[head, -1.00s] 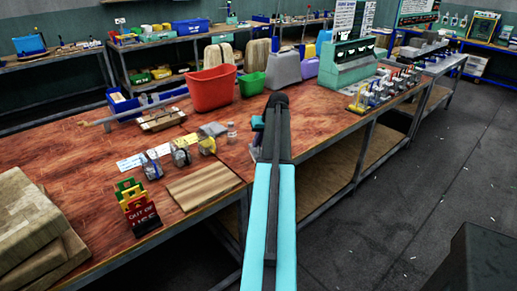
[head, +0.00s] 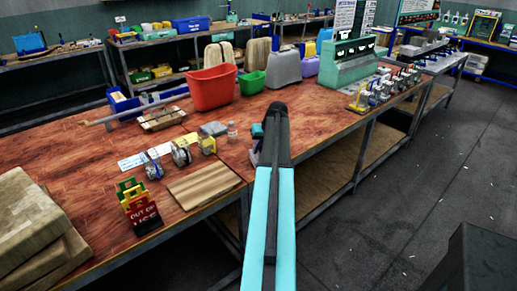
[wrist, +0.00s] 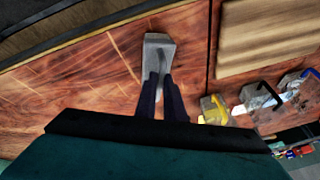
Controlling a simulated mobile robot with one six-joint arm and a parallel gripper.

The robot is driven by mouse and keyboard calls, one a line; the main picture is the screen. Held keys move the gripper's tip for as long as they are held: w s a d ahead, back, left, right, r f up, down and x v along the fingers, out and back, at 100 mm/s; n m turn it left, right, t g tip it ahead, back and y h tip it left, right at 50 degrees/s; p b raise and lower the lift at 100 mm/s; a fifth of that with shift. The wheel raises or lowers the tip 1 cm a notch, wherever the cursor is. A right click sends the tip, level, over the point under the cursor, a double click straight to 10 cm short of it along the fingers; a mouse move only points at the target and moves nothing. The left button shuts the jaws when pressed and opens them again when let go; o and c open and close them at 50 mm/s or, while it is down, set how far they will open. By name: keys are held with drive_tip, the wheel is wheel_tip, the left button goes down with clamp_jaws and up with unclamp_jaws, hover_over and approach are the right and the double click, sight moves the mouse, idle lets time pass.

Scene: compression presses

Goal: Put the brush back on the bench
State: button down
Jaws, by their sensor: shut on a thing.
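My gripper (wrist: 160,88) is shut on a pale grey thing, which I take to be the brush (wrist: 158,48). In the wrist view it sticks out past the dark fingertips, with a broad end away from them. The brown wooden bench (wrist: 90,85) lies beneath it, and the bench's front edge runs across the top left of that view. In the head view my gripper is mostly hidden behind my arm, over the front part of the bench (head: 85,165). I cannot tell whether the brush touches the bench top.
A striped wooden board (head: 205,185) lies left of my gripper. Several small clamp-like devices (head: 181,153), a clear bottle (head: 232,132) and a grey block (head: 213,128) stand behind it. A red bin (head: 212,88) is farther back. Bare bench shows around the brush in the wrist view.

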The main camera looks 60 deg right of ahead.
drive_tip(key=shift+f, duration=0.15)
drive_tip(key=c, duration=1.9)
unclamp_jaws()
drive_tip(key=shift+o, duration=0.2)
drive_tip(key=shift+r, duration=0.25)
drive_tip(key=b+v, duration=0.2)
drive_tip(key=v, duration=1)
drive_tip(key=shift+f, duration=0.1)
